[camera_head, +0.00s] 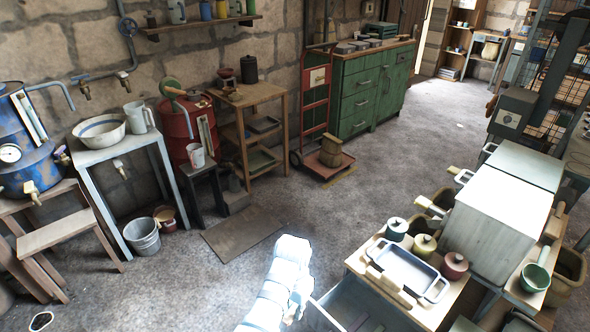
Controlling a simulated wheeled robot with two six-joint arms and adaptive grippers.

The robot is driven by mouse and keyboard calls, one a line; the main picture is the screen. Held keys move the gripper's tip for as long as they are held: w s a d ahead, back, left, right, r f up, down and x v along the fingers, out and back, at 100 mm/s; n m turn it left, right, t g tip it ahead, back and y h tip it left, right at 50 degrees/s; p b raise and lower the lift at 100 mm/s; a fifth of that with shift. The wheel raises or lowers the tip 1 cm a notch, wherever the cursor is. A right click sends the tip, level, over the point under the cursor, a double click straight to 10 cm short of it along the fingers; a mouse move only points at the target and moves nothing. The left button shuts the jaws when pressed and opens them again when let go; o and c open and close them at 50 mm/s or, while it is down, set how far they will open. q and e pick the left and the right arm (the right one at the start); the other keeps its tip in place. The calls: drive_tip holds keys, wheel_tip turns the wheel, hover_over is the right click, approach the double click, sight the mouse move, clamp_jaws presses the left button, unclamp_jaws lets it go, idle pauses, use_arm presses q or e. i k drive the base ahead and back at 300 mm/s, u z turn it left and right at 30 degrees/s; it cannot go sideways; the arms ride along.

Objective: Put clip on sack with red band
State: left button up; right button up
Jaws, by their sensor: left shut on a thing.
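My left gripper (299,301) is at the bottom centre, at the front of a pulled-out grey drawer (327,313) under the wooden worktop. It is shut at the drawer's front edge; its fingers and the exact grip point are hard to make out. The drawer's inside shows in part, and I cannot make out a clip in it. A small brown sack-like or pot-like thing (331,151) sits on the red hand truck (316,110); I cannot make out a red band on it. My right gripper is not in view.
A green cabinet (360,95) stands at the back. A flat board (240,232) lies on the floor. The floor centre is clear.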

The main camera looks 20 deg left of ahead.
sight(333, 138)
drive_tip(key=u, duration=1.6)
drive_tip(key=i, duration=2.85)
drive_tip(key=z, duration=2.7)
drive_tip(key=i, duration=2.95)
drive_tip(key=u, duration=0.5)
drive_tip(key=i, duration=1.15)
drive_tip(key=u, duration=0.05)
